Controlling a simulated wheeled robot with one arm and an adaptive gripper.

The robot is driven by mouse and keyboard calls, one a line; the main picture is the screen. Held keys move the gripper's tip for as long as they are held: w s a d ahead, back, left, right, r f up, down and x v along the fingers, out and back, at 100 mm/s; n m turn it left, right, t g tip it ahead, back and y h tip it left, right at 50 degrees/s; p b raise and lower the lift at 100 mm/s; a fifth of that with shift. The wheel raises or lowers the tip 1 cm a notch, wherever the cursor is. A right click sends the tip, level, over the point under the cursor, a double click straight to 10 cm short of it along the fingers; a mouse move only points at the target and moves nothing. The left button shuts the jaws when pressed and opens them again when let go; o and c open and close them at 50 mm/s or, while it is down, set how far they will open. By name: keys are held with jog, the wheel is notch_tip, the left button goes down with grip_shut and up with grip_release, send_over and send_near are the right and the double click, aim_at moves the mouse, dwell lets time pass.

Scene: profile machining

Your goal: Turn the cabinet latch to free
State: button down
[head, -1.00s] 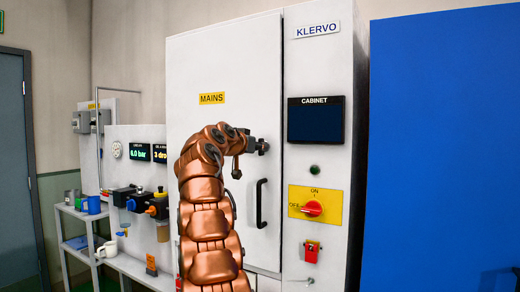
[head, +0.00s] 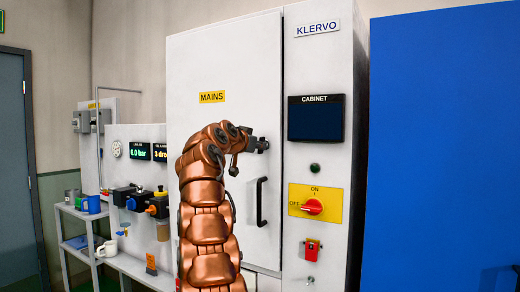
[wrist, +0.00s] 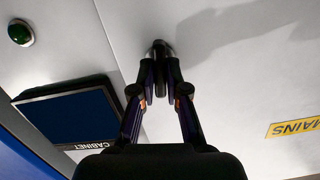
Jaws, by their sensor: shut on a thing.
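The cabinet latch is a small dark piece (wrist: 159,48) on the white cabinet door. In the wrist view the two fingers of my gripper (wrist: 160,85) are closed together on it, and they hide part of it. In the head view my gripper (head: 257,146) is at the door's right edge, above the black door handle (head: 261,202). The latch itself is mostly hidden there by the gripper, and I cannot tell its exact angle. The white cabinet door (head: 225,65) looks closed against its frame.
Right of the door, a panel holds a dark screen (head: 315,119) marked CABINET, a green lamp (head: 315,167), a red rotary switch (head: 312,207) on a yellow plate and a red tag or lock (head: 312,250). A blue panel (head: 445,150) stands at the right. Shelves (head: 75,212) are at the left.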

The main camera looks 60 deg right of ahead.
jog(key=shift+s+d+m, duration=0.1)
jog(key=shift+s+m, duration=0.1)
jog(key=shift+m, duration=1)
jog(key=shift+w+t+p, duration=0.15)
jog(key=shift+t+p, duration=0.15)
jog(key=shift+m+t+p, duration=0.4)
jog(key=shift+m+p, duration=0.9)
jog(key=shift+m, duration=0.7)
